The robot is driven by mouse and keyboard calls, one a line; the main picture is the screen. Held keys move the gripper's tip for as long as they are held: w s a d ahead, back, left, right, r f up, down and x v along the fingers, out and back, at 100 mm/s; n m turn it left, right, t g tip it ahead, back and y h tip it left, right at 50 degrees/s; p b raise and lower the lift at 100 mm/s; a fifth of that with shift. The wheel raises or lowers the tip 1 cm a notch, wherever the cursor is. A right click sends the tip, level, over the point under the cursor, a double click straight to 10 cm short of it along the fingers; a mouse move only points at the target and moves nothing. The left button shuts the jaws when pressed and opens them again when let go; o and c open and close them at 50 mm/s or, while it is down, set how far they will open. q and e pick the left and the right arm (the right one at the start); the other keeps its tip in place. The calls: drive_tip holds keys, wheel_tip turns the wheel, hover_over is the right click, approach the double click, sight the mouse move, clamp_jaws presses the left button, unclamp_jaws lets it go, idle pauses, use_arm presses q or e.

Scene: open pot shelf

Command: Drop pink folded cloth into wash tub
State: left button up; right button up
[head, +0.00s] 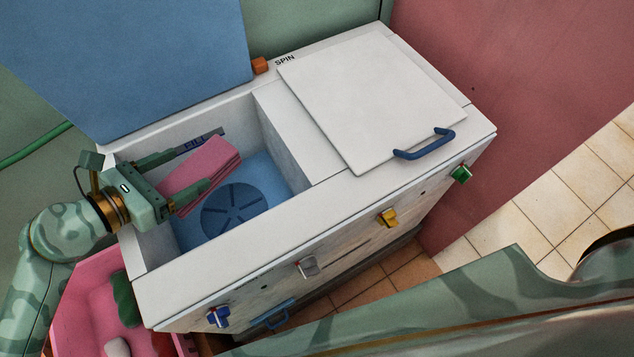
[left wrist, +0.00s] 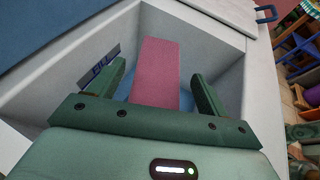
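The pink folded cloth (head: 205,160) is inside the wash tub (head: 285,155), above or beside the dark blue ribbed disc (head: 232,210) on the tub's light blue floor. I cannot tell whether it touches the floor. My left gripper (head: 188,170) reaches into the tub from the left with its fingers spread on either side of the cloth. In the left wrist view the cloth (left wrist: 155,70) lies between the fingers, with a gap on both sides. My right gripper is not in view.
The blue lid (head: 125,60) stands open behind the tub. The white spin cover (head: 370,95) with a blue handle (head: 425,145) is closed on the right. Knobs line the front. A pink basket (head: 80,305) with several items stands at the lower left.

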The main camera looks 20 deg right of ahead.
use_arm(q)
drive_tip(key=p+v, duration=0.3)
drive_tip(key=v, duration=1.3)
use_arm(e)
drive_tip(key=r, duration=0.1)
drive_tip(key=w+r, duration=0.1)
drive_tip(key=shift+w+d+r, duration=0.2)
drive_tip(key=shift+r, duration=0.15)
use_arm(q)
drive_tip(key=shift+a+r, duration=0.1)
drive_tip(key=shift+r, duration=0.05)
